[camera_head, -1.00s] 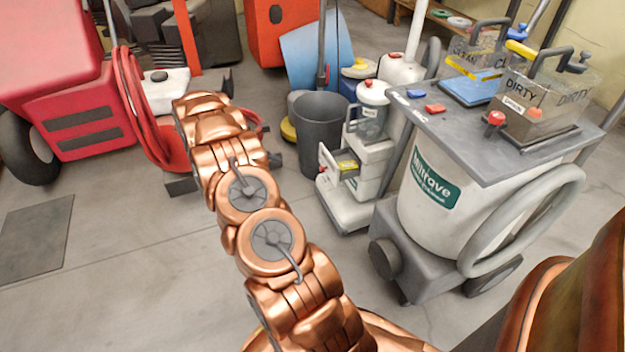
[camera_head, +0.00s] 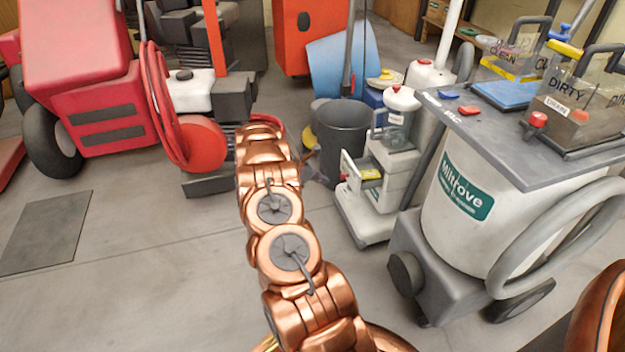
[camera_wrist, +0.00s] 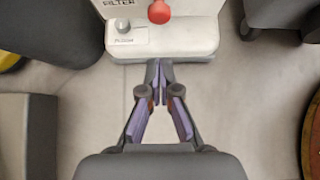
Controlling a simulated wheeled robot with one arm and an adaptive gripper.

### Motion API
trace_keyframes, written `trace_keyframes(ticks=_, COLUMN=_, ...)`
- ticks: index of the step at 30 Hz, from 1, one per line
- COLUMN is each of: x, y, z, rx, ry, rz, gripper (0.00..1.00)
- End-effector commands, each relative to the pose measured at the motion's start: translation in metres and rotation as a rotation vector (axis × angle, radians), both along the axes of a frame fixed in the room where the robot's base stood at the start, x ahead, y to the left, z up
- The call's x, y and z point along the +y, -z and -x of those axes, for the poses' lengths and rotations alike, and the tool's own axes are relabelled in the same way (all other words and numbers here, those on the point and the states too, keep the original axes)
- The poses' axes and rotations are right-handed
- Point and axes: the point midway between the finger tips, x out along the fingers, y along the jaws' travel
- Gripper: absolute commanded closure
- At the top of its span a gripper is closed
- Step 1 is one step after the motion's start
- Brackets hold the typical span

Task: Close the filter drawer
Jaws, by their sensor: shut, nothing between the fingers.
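The filter drawer (camera_head: 350,168) is a pale box standing out from the left side of a small white wheeled unit (camera_head: 392,165). Something yellow-green shows inside it, and it is open. In the wrist view a white panel marked FILTER (camera_wrist: 118,3) with a red knob (camera_wrist: 159,12) is at the top edge, above a white base with a dial. My gripper (camera_wrist: 159,65) is shut and empty, its tips beside the lower edge of that base in the picture. Whether they touch it cannot be told. In the head view my gripper (camera_head: 316,168) is small and dark, left of the drawer.
A grey bin (camera_head: 342,135) stands behind the drawer. A large white tank cart (camera_head: 465,200) with a grey top and hose is close on the right. A red machine (camera_head: 95,110) with a hose reel is at the left. Bare floor lies in front.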

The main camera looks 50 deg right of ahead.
Motion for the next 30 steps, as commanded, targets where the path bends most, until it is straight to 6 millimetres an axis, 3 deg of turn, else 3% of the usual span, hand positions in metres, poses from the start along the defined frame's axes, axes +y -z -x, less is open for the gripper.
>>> trace_keyframes(ticks=1, x=-0.006, y=0.007, z=0.004, rx=-0.001, ry=0.002, rz=0.000, gripper=1.00)
trace_keyframes(ticks=10, x=-0.032, y=0.000, z=0.021, rx=-0.002, ry=0.002, rz=0.000, gripper=1.00)
trace_keyframes(ticks=30, x=-0.038, y=-0.004, z=0.021, rx=0.003, ry=-0.013, rz=0.001, gripper=1.00)
